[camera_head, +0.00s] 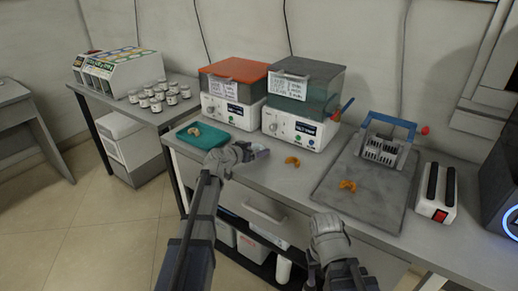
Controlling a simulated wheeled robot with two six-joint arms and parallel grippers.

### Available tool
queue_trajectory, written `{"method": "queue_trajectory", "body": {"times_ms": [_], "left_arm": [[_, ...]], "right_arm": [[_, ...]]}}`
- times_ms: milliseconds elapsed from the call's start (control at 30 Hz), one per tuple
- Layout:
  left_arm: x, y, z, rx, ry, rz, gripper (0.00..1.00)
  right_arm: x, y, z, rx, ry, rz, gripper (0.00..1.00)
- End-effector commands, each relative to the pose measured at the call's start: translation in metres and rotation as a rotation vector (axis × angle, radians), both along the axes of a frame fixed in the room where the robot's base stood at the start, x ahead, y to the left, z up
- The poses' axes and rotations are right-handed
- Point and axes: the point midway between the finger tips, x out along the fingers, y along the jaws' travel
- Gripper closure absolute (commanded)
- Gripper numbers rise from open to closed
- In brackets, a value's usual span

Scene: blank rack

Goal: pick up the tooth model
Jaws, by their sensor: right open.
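An orange tooth model (292,161) lies on the grey bench in front of the white machines. A second orange one (347,186) lies on the dark mat to the right. A beige piece (194,131), perhaps another tooth model, lies on the teal tray (183,137) at the left. My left gripper (261,151) is over the bench, between the tray and the first orange model and apart from both. Its fingers are too small to read. My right gripper (311,272) is open, low in front of the bench, away from the models.
A blue-handled rack (385,145) stands on the mat (388,203). A white box with black slots (436,194) is to its right. Several small jars (157,105) stand on the left table.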

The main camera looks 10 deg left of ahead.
Motion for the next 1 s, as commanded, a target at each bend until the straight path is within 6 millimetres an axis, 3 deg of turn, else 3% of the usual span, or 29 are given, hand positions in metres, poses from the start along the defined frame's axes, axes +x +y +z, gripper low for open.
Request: {"method": "queue_trajectory", "body": {"times_ms": [67, 667, 1000], "left_arm": [[-0.0001, 0.0001, 0.0, 0.0, 0.0, 0.0, 0.19], [-0.0001, 0.0002, 0.0001, 0.0, 0.0, 0.0, 0.86], [-0.0001, 0.0002, 0.0036, 0.0, 0.0, 0.0, 0.86]], "right_arm": [[0.0, 0.0, 0.0, 0.0, 0.0, 0.0, 0.5], [0.0, 0.0, 0.0, 0.0, 0.0, 0.0, 0.5], [0.0, 0.0, 0.0035, 0.0, 0.0, 0.0, 0.5]]}}
